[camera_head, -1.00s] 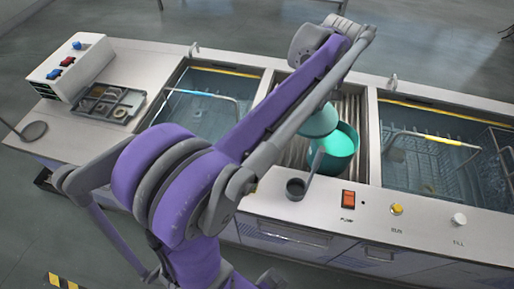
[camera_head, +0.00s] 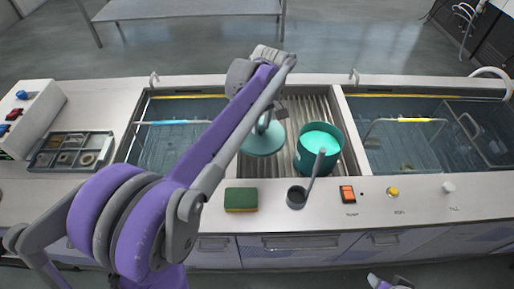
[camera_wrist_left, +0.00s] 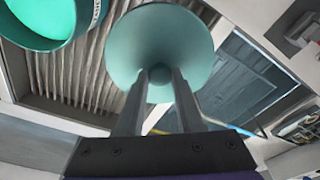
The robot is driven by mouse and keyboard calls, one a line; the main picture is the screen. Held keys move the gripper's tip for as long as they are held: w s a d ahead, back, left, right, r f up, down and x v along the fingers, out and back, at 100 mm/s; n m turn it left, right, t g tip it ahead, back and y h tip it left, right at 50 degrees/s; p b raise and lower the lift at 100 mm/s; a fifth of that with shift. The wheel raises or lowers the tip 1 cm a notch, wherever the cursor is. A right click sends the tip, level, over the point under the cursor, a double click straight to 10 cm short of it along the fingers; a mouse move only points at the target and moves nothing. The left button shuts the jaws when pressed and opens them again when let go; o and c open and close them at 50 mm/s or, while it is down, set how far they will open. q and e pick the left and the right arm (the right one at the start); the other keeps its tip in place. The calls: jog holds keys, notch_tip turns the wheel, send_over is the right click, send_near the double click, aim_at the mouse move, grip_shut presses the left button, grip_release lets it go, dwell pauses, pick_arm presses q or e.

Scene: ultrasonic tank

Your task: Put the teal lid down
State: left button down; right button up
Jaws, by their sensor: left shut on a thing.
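My left gripper (camera_head: 265,118) is shut on the teal lid (camera_head: 262,143). In the left wrist view the two fingers (camera_wrist_left: 158,80) grip the knob at the middle of the teal lid (camera_wrist_left: 160,30). In the head view the lid hangs over the slatted drain area, to the left of the teal pot (camera_head: 334,153). The pot is open and shows bright teal contents; it also shows in the left wrist view (camera_wrist_left: 78,27). I cannot tell whether the lid touches the slats.
The slatted area (camera_head: 292,112) lies between two water-filled tanks, left (camera_head: 165,150) and right (camera_head: 395,150). A green and yellow sponge (camera_head: 241,199) and a dark round cup (camera_head: 297,198) with a grey handle stand on the front ledge. A parts tray (camera_head: 70,152) sits at far left.

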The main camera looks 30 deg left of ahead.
aim_at(261, 135)
pick_arm(q)
notch_tip(261, 135, down, 6)
jog(key=shift+f, duration=0.25)
jog(key=shift+f, duration=0.1)
jog(key=shift+f+b, duration=0.5)
jog(key=shift+f, duration=0.05)
jog(key=c, duration=0.5)
grip_release()
jog(key=shift+c, duration=0.2)
jog(key=shift+r, duration=0.1)
jog(key=shift+r, duration=0.3)
jog(key=r, duration=0.4)
jog(key=d+r+p, duration=0.1)
jog(key=r, duration=0.7)
jog(key=shift+s+d+r+p, duration=0.15)
jog(key=shift+s+r+p, duration=0.1)
jog(key=shift+s+p, duration=0.05)
